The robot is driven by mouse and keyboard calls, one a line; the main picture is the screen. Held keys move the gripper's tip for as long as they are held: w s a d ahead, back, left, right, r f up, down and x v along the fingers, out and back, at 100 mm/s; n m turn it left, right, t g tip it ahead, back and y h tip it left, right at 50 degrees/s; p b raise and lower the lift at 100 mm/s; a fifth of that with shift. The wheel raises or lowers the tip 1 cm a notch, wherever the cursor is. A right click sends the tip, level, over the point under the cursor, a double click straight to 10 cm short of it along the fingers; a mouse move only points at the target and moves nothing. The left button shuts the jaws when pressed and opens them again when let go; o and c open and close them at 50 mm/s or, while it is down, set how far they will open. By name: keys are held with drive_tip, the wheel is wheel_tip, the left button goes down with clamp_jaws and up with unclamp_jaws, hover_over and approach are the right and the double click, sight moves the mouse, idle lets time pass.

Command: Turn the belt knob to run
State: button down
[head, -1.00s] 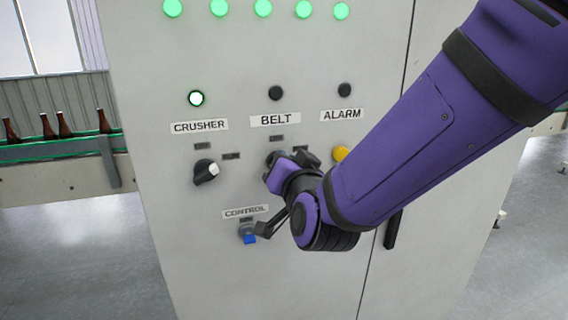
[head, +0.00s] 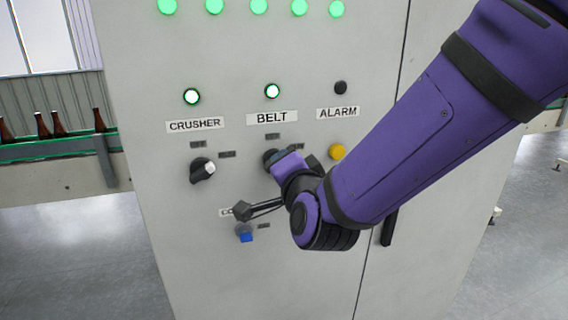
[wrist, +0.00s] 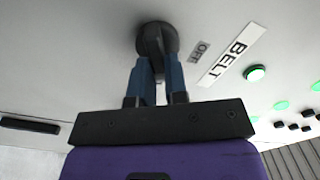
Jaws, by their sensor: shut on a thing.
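The belt knob (wrist: 155,40) is a dark round knob on the grey cabinet, below the BELT label (head: 271,118). In the head view my gripper partly hides it, with only its left edge (head: 268,159) showing. My gripper (wrist: 158,68) is shut on the knob, its two blue-grey fingers on either side of it in the wrist view. The lamp above the BELT label (head: 272,91) is lit white-green. A small OFF plate (wrist: 200,51) shows beside the knob in the wrist view. The other position plate is partly hidden by my gripper.
The crusher knob (head: 203,170) is to the left, under a lit lamp (head: 192,97). A yellow button (head: 338,152) sits close to the right of my gripper. A blue control switch (head: 246,235) is below. A conveyor with amber bottles (head: 43,126) stands at the far left.

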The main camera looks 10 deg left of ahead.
idle(0.3)
drive_tip(key=c, duration=1.1)
unclamp_jaws()
drive_tip(key=shift+c, duration=0.2)
drive_tip(key=v, duration=1.1)
drive_tip(key=shift+a, duration=0.1)
drive_tip(key=w+d+r+n+g+h, duration=0.2)
drive_tip(key=d, duration=0.7)
drive_tip(key=w+d+r+n+g+h, duration=0.2)
drive_tip(key=d, duration=0.7)
drive_tip(key=s+d+n+g+h, duration=0.1)
drive_tip(key=s+d+g+h, duration=0.1)
drive_tip(key=s+d, duration=0.4)
drive_tip(key=s+d+g+h, duration=0.3)
drive_tip(key=s+d, duration=0.4)
drive_tip(key=d, duration=0.7)
drive_tip(key=shift+s+r+n+g+h, duration=0.3)
drive_tip(key=shift+n+g, duration=0.1)
drive_tip(key=shift+g, duration=0.1)
